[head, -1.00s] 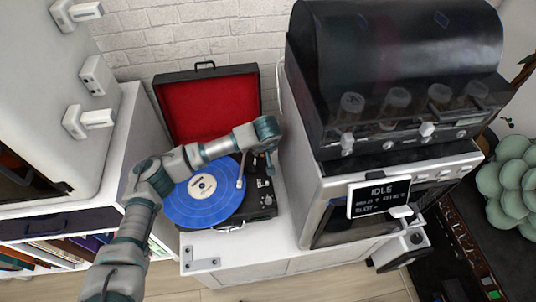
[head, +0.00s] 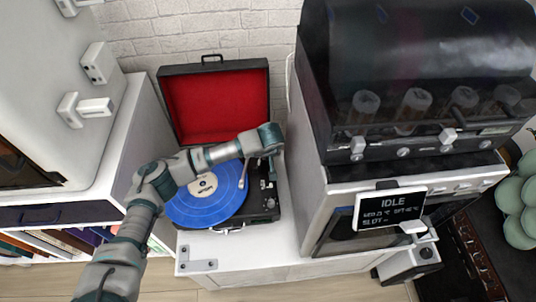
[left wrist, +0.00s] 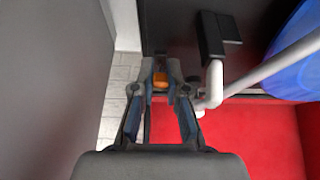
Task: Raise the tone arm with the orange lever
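The record player (head: 265,207) stands on the white cabinet with its lid open and a blue record (head: 205,205) on its platter. The white tone arm (head: 243,174) reaches over the record's right side; in the left wrist view its tube (left wrist: 270,70) shows at the right. The orange lever (left wrist: 160,79) shows between my left fingertips in the left wrist view. My left gripper (left wrist: 160,72) looks open around it, with little room on either side; contact cannot be made out. In the head view my left arm hides the lever. My right gripper is out of view.
The red-lined lid (head: 215,105) stands up behind the player. A large dark machine with an "IDLE" sign (head: 388,209) stands close on the right. A pale cabinet (head: 40,90) is at the left. The white top in front of the player is mostly clear.

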